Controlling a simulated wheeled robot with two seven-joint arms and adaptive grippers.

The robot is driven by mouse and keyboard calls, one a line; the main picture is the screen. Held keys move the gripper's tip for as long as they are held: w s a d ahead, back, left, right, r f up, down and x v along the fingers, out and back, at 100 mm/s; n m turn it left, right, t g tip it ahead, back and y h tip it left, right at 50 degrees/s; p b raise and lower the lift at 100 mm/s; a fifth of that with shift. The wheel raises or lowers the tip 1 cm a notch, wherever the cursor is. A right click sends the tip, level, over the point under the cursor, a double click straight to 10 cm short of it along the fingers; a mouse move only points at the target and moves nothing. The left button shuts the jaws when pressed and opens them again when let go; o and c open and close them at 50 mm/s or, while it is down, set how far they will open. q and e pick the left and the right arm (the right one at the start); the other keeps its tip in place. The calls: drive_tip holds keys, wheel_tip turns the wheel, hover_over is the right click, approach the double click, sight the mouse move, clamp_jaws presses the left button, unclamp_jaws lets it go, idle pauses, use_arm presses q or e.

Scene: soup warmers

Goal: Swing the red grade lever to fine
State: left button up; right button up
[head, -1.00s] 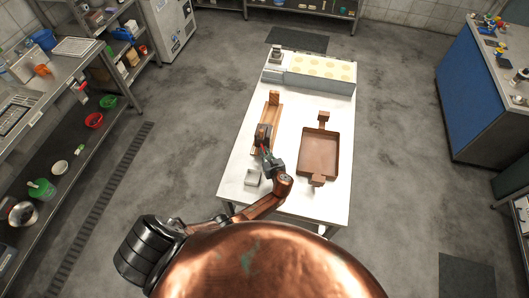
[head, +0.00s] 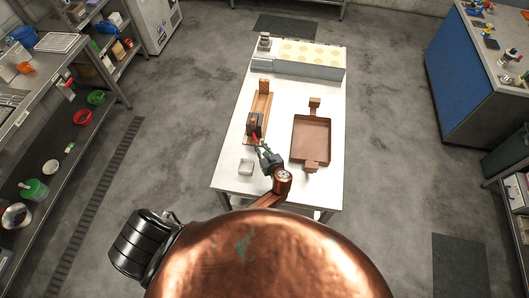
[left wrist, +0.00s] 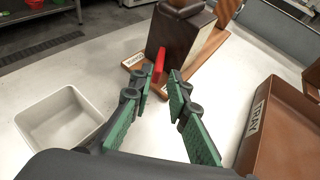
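The red lever (left wrist: 159,64) sticks out from the near side of a dark brown and wooden block-shaped device (left wrist: 178,38). In the head view the device (head: 254,125) stands at the near end of a wooden board on the white table, with the lever (head: 257,142) as a small red spot. My right gripper is not in view.
A brown tray (head: 311,139) lies right of the device, with its "TRAY" label in the left wrist view. A small white open box (head: 246,167) is left of my gripper. A grey-sided box with a pale round-marked top (head: 312,69) stands at the table's far end.

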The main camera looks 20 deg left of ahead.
use_arm(q)
drive_tip(key=v, duration=0.6)
drive_tip(key=shift+d, duration=0.15)
idle(0.3)
